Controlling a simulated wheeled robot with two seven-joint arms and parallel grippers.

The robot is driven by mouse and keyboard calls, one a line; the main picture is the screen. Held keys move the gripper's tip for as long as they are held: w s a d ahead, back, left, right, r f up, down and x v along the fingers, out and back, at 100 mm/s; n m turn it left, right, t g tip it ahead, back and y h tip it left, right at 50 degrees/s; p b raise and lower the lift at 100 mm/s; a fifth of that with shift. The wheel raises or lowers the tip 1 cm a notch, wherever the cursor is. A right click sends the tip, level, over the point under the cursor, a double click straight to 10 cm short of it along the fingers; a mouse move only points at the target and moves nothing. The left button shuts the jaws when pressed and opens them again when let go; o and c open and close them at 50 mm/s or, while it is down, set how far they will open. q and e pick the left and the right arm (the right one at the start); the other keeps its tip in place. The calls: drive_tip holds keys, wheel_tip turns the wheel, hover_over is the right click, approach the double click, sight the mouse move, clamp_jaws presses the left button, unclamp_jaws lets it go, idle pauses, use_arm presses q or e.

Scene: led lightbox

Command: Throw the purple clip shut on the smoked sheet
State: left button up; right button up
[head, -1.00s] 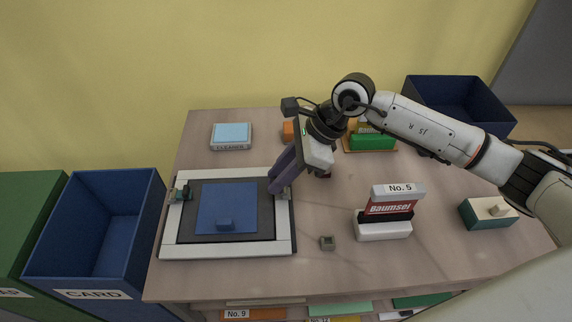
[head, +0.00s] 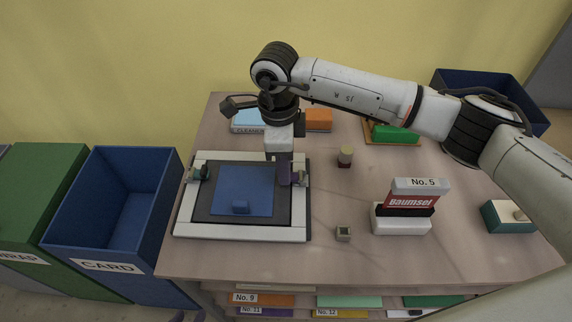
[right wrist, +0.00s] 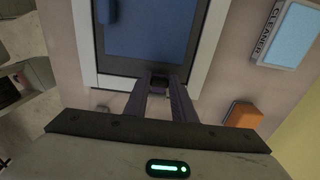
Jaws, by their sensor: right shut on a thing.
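The lightbox (head: 240,233) has a white frame and a dark inner border. A blue sheet (head: 245,185) with a small raised block lies on it; I cannot tell the smoked sheet apart from the dark area around it. My right gripper (head: 284,181) is upright over the right inner edge of the frame. It is shut on a small dark piece, which looks like part of the purple clip (right wrist: 160,84); its colour is unclear and the fingers hide much of it. A dark shape at the bottom edge may be my left gripper (head: 186,317), mostly cut off.
A cleaner box (head: 247,121) and an orange block (head: 318,120) stand behind. A small grey cube (head: 343,233) and a No. 5 holder (head: 400,223) are to the right. A blue card bin (head: 95,235) stands left.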

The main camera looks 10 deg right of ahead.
idle(0.4)
drive_tip(key=o, duration=1.1)
drive_tip(key=shift+c, duration=0.2)
wheel_tip(320, 180, up, 10)
drive_tip(key=b, duration=0.1)
drive_tip(key=shift+a+r, duration=0.15)
drive_tip(key=shift+a, duration=0.15)
drive_tip(key=shift+w, duration=0.1)
